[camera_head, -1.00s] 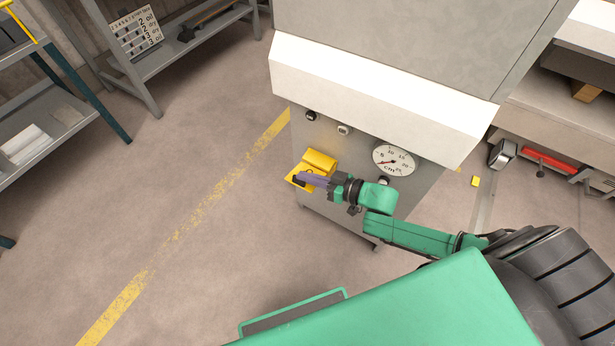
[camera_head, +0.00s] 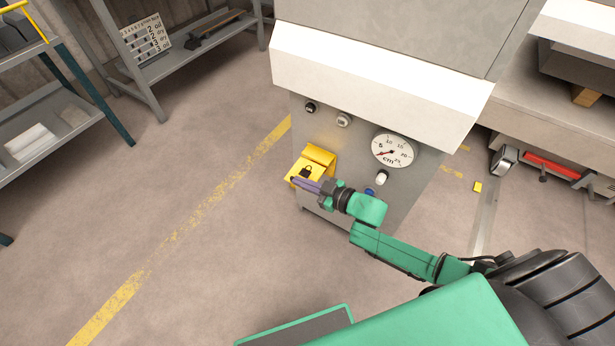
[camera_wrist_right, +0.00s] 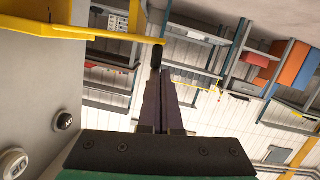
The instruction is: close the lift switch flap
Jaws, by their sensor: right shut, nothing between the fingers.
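The lift switch flap (camera_head: 302,172) is yellow with a black padlock mark. It sticks out from the yellow housing (camera_head: 321,154) low on the machine's grey front, so it stands open. In the right wrist view, yellow metal (camera_wrist_right: 75,22) runs out from the panel across the top left, with a small black part at its outer end. My right gripper (camera_head: 305,185) is shut and empty, with its purple fingers at the flap's near lower edge. The fingertips (camera_wrist_right: 164,76) lie just below the yellow edge; I cannot tell whether they touch it. My left gripper is not in view.
The panel carries a round dial (camera_head: 392,151), knobs above the housing and a blue button (camera_head: 369,192) near my right wrist. A white ledge (camera_head: 375,85) overhangs the panel. The floor left of the machine is clear up to the shelves (camera_head: 60,125).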

